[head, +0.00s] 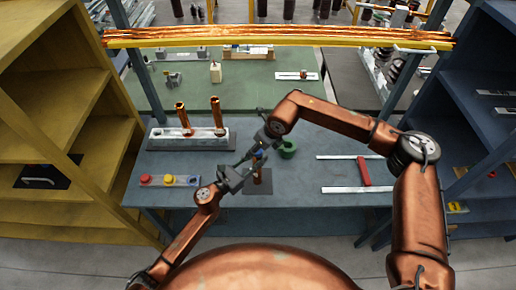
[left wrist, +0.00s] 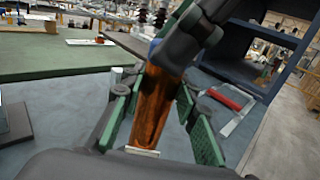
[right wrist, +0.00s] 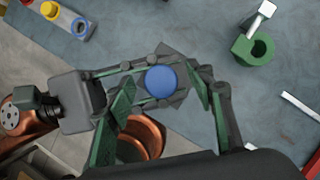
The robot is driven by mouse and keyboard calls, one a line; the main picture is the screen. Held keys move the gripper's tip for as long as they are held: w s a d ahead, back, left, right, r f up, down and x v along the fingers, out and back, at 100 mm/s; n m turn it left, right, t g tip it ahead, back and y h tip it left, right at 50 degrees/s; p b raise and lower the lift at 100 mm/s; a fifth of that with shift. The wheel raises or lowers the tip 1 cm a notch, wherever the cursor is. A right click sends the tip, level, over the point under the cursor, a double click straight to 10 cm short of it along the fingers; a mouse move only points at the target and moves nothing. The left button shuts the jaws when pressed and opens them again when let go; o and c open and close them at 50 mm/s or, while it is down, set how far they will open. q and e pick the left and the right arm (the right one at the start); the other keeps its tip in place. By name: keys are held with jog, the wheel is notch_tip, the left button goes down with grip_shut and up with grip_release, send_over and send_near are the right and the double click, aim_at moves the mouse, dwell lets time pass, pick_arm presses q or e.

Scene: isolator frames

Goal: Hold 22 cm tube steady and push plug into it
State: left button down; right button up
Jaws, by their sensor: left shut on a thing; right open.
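The copper-coloured tube (head: 258,176) stands upright over a dark square plate (head: 262,188) on the blue-grey table. My left gripper (head: 233,178) is shut on it from the left. The tube also shows between the green finger pads in the left wrist view (left wrist: 153,108). The blue plug (right wrist: 161,82) is at the tube's top, and it shows in the head view (head: 258,154). How deep it sits cannot be told. My right gripper (right wrist: 160,88) is open above, with its fingers on either side of the plug. It hides part of the plug in the left wrist view.
A rack (head: 160,138) at the back left holds two copper tubes. A tray (head: 188,181) with red and yellow plugs lies at the left. A green ring-shaped holder (head: 288,150) stands behind the tube. A red bar (head: 364,171) and light rails (head: 357,189) lie at the right.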

jog(key=v, duration=1.2)
pick_arm(q)
jog(key=c, duration=1.4)
grip_release()
jog(key=shift+c, duration=0.2)
